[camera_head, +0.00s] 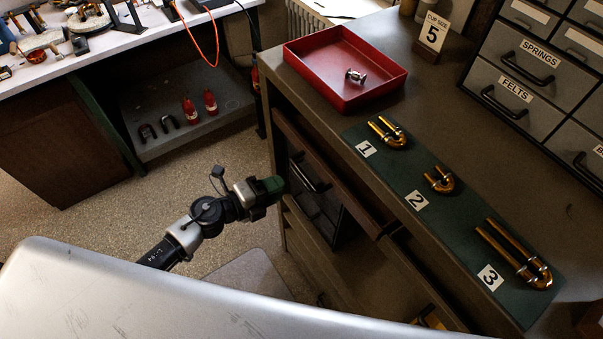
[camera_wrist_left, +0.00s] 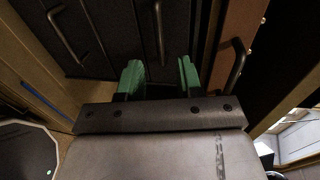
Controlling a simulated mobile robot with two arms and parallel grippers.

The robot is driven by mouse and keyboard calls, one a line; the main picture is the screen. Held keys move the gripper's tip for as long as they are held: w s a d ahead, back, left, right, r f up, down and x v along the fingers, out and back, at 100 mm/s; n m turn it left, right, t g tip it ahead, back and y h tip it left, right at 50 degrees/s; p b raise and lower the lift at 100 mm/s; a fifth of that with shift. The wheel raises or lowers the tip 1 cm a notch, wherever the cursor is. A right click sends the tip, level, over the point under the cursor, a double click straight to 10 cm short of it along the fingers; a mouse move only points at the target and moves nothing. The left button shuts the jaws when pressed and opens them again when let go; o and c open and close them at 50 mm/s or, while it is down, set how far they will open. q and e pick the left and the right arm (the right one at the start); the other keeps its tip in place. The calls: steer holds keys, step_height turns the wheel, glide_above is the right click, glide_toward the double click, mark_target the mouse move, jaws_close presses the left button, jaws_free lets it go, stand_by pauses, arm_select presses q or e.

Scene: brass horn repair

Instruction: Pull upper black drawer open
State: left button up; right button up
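The upper black drawer (camera_wrist_left: 135,40) is in the cabinet below the worktop, and its front looks closed. Its dark bar handle (camera_wrist_left: 158,30) shows in the left wrist view, ahead of the gap between my fingers; a black handle also shows in the head view (camera_head: 310,174). My left gripper (camera_head: 268,190) is in front of the drawers. In the left wrist view its two green fingers (camera_wrist_left: 159,78) are apart with nothing between them. They point at the drawer front and do not visibly touch the handle. My right gripper is not in view.
A second black drawer's handle (camera_wrist_left: 68,36) is on one side, a brown drawer's handle (camera_wrist_left: 237,64) on the other. The brown drawer front (camera_head: 330,170) sits above the black ones. A red tray (camera_head: 310,75) and green mat (camera_head: 405,185) lie on the worktop. Floor (camera_head: 90,220) is open at left.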

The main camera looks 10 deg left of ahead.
mark_target(300, 177)
arm_select(q)
steer(key=x, duration=0.7)
steer(key=shift+w+d+f, duration=0.15)
steer(key=shift+w+d, duration=0.05)
steer(key=shift+w, duration=0.1)
jaws_close()
